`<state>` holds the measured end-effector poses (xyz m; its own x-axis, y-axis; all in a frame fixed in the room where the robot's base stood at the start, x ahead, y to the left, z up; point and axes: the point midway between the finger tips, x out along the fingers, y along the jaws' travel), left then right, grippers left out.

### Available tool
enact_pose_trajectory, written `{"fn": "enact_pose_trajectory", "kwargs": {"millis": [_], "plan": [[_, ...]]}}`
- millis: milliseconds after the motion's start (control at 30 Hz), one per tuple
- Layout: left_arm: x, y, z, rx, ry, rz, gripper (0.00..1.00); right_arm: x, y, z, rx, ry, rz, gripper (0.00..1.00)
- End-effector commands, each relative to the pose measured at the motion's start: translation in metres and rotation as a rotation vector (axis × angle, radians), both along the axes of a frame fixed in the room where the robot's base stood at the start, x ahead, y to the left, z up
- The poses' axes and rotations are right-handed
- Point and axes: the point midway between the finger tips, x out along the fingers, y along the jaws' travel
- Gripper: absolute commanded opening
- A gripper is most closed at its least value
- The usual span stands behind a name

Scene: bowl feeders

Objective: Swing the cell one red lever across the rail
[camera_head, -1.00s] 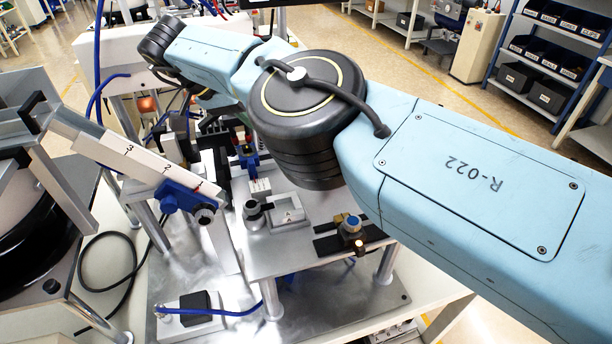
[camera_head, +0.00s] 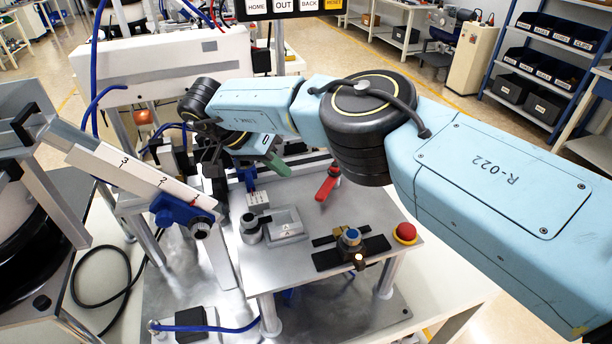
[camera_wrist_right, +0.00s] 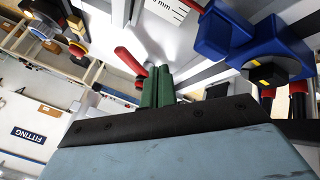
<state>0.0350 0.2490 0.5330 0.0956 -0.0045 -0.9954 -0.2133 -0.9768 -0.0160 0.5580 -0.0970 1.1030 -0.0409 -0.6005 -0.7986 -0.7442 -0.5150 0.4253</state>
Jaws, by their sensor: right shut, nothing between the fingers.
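The red lever (camera_head: 327,185) stands on the metal plate of the cell, right of the small grey block marked A. In the right wrist view the red lever (camera_wrist_right: 129,60) shows just left of my fingers, its lower end close to them. My right gripper (camera_head: 280,166) has green fingers pressed together and empty, left of the lever in the head view. In the right wrist view my right gripper (camera_wrist_right: 158,84) points toward the plate. Whether the fingers touch the lever I cannot tell. My left gripper is out of view.
A numbered white rail (camera_head: 125,165) with a blue clamp (camera_head: 180,207) slopes at the left. My forearm spans the right side.

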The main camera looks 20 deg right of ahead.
Motion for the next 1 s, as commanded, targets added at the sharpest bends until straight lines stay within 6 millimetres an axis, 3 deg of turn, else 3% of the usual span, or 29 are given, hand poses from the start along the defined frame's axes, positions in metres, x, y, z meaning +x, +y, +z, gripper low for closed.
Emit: {"fn": "enact_pose_trajectory", "kwargs": {"millis": [167, 600, 1000], "plan": [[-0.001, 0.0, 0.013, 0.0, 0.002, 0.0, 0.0, -0.003, -0.024, -0.028, 0.0, 0.003, -0.001, 0.0], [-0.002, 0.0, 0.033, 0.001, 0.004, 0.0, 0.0, -0.025, -0.047, -0.026, 0.0, 0.0, 0.0, 0.0], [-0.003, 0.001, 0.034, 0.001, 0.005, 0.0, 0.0, -0.029, -0.05, -0.027, 0.0, -0.001, -0.001, 0.0]]}}
